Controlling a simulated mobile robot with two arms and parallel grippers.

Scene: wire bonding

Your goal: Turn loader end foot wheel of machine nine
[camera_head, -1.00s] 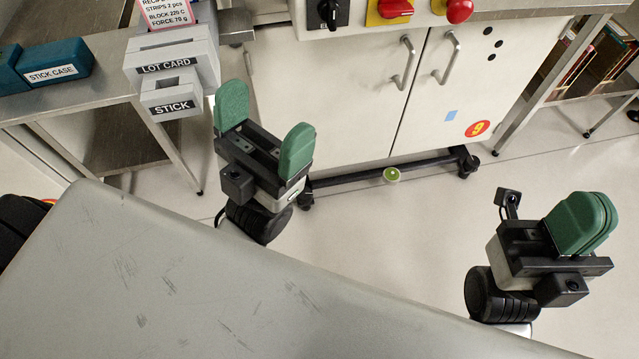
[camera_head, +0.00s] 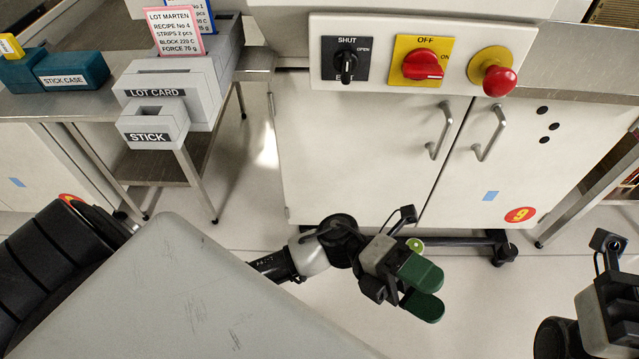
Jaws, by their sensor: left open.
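Machine nine's white cabinet (camera_head: 350,150) stands ahead, with a red round 9 sticker (camera_head: 520,215) low on its right door. A dark foot bar (camera_head: 465,241) runs along its base. A foot (camera_head: 503,252) shows at the right end; the bar's left end is hidden behind my left arm, so no foot wheel shows there. A small round green bubble level (camera_head: 415,245) sits on the bar, just behind my left gripper (camera_head: 427,289). That gripper is open and empty, its green fingers pointing right. My right gripper's body (camera_head: 610,310) is cut by the right edge, its fingers out of view.
A control panel (camera_head: 420,62) with two knobs and a red button is above the doors. Door handles (camera_head: 490,135) stick out. A side table (camera_head: 60,106) with stick and lot card holders (camera_head: 170,90) stands left. Open floor lies right of my left gripper.

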